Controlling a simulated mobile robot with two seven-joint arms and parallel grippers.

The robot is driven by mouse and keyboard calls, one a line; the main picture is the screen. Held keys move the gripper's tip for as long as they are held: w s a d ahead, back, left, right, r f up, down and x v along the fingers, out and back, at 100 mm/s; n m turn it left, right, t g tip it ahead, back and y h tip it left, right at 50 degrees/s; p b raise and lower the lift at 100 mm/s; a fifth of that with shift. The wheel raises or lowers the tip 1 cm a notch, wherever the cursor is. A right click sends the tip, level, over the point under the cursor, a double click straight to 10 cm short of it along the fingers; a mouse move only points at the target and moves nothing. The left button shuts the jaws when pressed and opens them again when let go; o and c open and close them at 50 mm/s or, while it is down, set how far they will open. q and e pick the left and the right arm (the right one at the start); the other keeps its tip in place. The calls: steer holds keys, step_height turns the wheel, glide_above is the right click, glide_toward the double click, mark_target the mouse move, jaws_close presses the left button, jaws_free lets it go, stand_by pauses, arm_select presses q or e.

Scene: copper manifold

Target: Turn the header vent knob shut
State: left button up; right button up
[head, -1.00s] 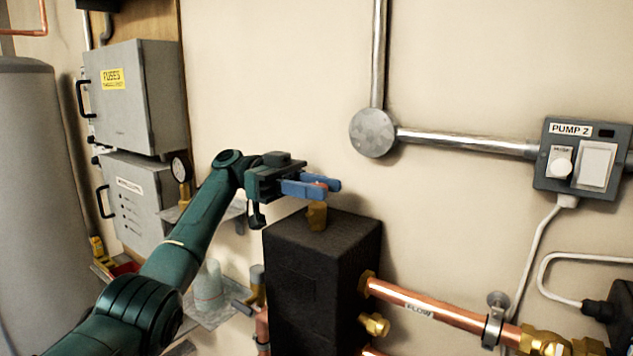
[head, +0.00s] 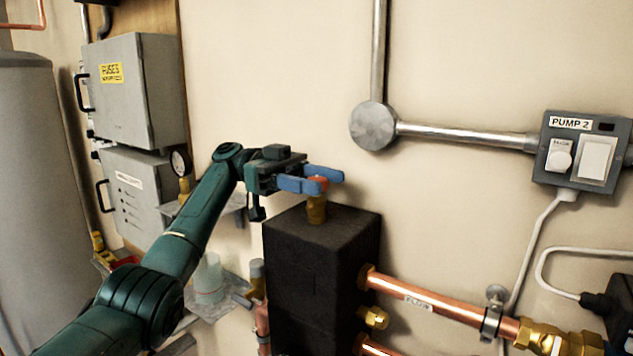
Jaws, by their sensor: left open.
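The header vent is a brass fitting (head: 317,210) standing upright on top of the black header block (head: 322,240). Its red knob (head: 319,181) shows at the top, between the blue fingers of my left gripper (head: 322,180). The left gripper is open, with one finger on the near side of the knob and one on the far side. The near finger partly covers the knob, and I cannot tell whether either finger touches it. My right gripper is not in view.
Copper pipes (head: 440,308) with brass fittings leave the block to the right. The pump 2 switch box (head: 583,152) and a metal conduit (head: 465,137) are on the wall. A shelf with a plastic bottle (head: 209,278) and a pressure gauge (head: 180,163) are at left. The wall above the block is clear.

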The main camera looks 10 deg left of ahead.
mark_target(317, 178)
arm_select(q)
step_height(317, 178, up, 10)
steer(key=shift+f, duration=0.1)
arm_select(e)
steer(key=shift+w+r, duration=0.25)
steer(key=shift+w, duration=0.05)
